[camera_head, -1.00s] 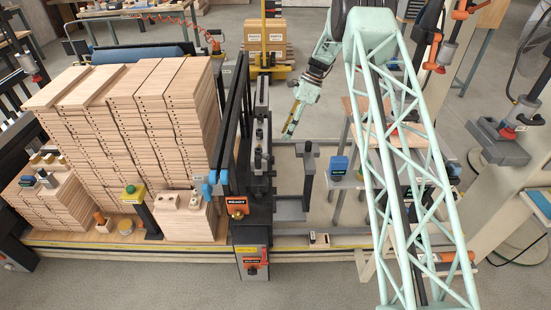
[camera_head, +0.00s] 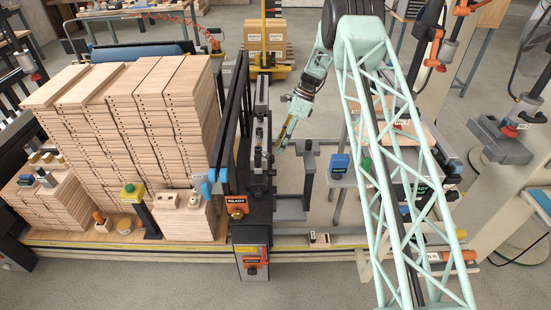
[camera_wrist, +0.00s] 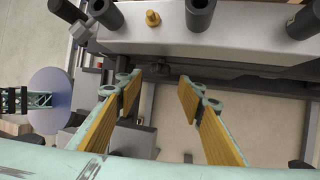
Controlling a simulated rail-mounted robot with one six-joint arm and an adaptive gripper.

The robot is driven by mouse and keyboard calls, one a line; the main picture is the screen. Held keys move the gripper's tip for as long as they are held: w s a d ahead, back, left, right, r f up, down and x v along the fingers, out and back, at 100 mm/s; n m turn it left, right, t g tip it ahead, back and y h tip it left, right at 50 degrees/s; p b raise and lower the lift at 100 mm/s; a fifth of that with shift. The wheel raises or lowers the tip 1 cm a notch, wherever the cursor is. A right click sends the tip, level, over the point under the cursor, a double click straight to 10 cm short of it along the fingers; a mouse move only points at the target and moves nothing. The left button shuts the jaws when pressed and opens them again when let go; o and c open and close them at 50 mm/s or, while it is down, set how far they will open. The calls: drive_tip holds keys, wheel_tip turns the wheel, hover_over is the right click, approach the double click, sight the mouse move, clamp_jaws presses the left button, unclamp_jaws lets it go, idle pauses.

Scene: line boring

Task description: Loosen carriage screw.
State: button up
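The grey carriage block (camera_wrist: 250,42) crosses the top of the wrist view, with dark cylinders and a small brass-coloured screw-like part (camera_wrist: 152,18) on it. A small dark knob (camera_wrist: 160,69) shows below its front edge, between my fingertips in the picture. I cannot tell which of these is the carriage screw. My gripper (camera_wrist: 157,88) is open, with yellow pads and nothing between them. In the head view my gripper (camera_head: 282,145) points down just right of the dark upright boring unit (camera_head: 260,140). Contact with it cannot be seen.
A tall stack of drilled wooden boards (camera_head: 135,115) stands left of the unit. A black rail frame (camera_head: 232,120) stands between them. A grey bracket (camera_head: 308,175) and a blue box (camera_head: 339,165) are to the right. Orange-labelled control boxes (camera_head: 252,262) sit in front.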

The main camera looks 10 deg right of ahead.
sight(272, 159)
drive_tip(key=x, duration=0.6)
drive_tip(key=shift+f+b, duration=0.2)
drive_tip(key=shift+b, duration=0.25)
drive_tip(key=shift+a, duration=0.1)
drive_tip(key=c, duration=0.9)
